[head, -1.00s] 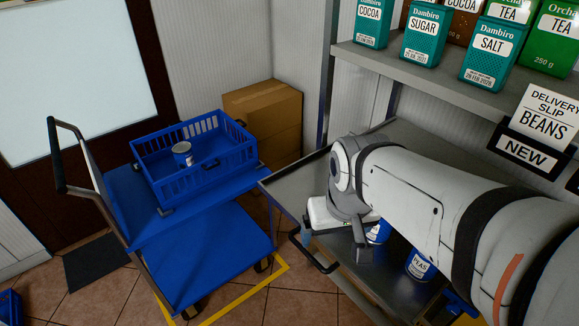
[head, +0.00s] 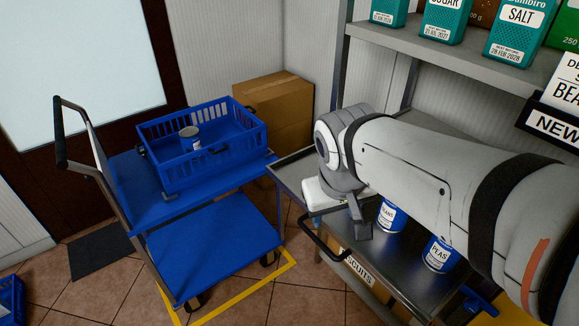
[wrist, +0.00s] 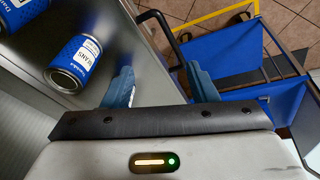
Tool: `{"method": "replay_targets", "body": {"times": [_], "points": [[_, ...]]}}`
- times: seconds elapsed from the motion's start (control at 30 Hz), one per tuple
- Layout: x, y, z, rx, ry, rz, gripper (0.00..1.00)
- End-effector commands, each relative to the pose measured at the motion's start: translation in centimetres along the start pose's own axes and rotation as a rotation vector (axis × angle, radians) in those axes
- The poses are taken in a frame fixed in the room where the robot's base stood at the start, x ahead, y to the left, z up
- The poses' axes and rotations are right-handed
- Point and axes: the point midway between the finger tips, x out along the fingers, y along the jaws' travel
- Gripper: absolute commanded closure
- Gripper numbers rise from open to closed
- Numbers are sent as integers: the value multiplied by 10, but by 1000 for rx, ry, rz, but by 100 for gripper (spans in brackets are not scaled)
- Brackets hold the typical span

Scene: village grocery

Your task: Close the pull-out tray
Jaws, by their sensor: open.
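The pull-out tray (head: 420,286) is a grey metal tray, standing out from under the shelf in the head view. Its black bar handle (head: 322,246) is on the front edge. In the wrist view the tray surface (wrist: 118,40) is at upper left and the handle (wrist: 157,22) lies ahead of the fingers. My gripper (wrist: 158,78) is open, its two blue fingers apart with nothing held. In the head view my arm hides much of the tray and the fingers are mostly hidden. I cannot tell whether the gripper touches the handle.
A blue trolley (head: 215,250) carrying a blue crate (head: 205,172) with a can (head: 189,139) stands left of the tray. A cardboard box (head: 275,105) stands behind. A shelf (head: 440,67) with tins is above.

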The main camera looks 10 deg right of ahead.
Motion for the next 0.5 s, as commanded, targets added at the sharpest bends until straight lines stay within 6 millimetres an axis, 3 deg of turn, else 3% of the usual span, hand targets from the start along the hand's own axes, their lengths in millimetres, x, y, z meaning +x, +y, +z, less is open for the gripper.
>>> {"method": "replay_targets", "body": {"times": [0.03,0.3,0.5], "points": [[25,-9,-2,-36,15,17,51],[58,-45,-29,-173,112,126,73],[72,-75,-46,-241,206,194,90]]}}
